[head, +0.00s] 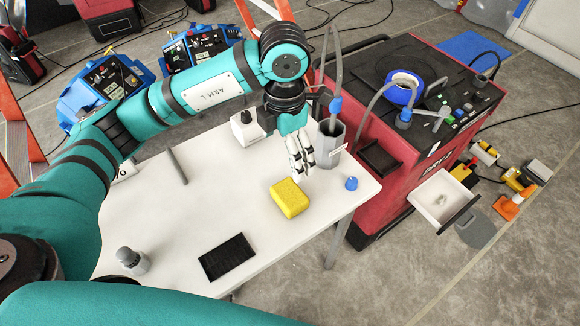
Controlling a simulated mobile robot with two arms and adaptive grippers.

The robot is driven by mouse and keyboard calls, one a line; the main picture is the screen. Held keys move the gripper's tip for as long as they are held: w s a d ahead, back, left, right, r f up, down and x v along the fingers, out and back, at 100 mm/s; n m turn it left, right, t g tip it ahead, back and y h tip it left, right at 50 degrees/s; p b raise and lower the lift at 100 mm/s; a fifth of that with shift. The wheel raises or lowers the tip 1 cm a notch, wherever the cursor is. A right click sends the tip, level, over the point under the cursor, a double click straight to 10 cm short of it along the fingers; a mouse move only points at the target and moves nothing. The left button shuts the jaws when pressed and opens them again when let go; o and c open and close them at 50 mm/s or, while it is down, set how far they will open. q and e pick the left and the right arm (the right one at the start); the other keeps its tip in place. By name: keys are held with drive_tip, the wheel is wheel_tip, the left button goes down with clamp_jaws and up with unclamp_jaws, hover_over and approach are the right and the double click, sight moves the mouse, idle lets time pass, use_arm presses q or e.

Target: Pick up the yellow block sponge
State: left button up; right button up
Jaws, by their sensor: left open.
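The yellow block sponge (289,198) lies flat on the white table (185,225), near the table's right side. My left gripper (303,174) points down from the teal left arm, just behind and slightly right of the sponge. Its fingers are open and hold nothing. They look apart from the sponge, though the exact height over the table is hard to tell. My right gripper is not in view.
A black pad (227,256) and a grey bottle (132,260) are at the table's front. A blue knob-like item (351,183) sits right of the sponge. A grey holder (331,138) stands behind the gripper. A red cabinet (385,190) with an open drawer (441,198) is right.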

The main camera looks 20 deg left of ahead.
use_arm(q)
drive_tip(key=f, duration=0.1)
drive_tip(key=p, duration=0.2)
hover_over(289, 193)
drive_tip(key=f, duration=0.7)
drive_tip(key=shift+s+a, duration=0.2)
drive_tip(key=shift+s, duration=0.2)
drive_tip(key=f, duration=0.2)
drive_tip(key=p, duration=0.1)
drive_tip(key=shift+w+f, duration=0.25)
drive_tip(key=shift+f, duration=0.7)
drive_tip(key=shift+d+f+p, duration=0.1)
drive_tip(key=shift+f+p, duration=0.15)
drive_tip(key=shift+p, duration=0.1)
wheel_tip(289, 193, down, 4)
drive_tip(key=shift+w+d+r+p, duration=0.1)
drive_tip(key=shift+d+r+p, duration=0.05)
drive_tip(key=shift+p, duration=0.6)
drive_tip(key=shift+f, duration=0.5)
drive_tip(key=c, duration=0.8)
drive_tip(key=shift+o, duration=0.2)
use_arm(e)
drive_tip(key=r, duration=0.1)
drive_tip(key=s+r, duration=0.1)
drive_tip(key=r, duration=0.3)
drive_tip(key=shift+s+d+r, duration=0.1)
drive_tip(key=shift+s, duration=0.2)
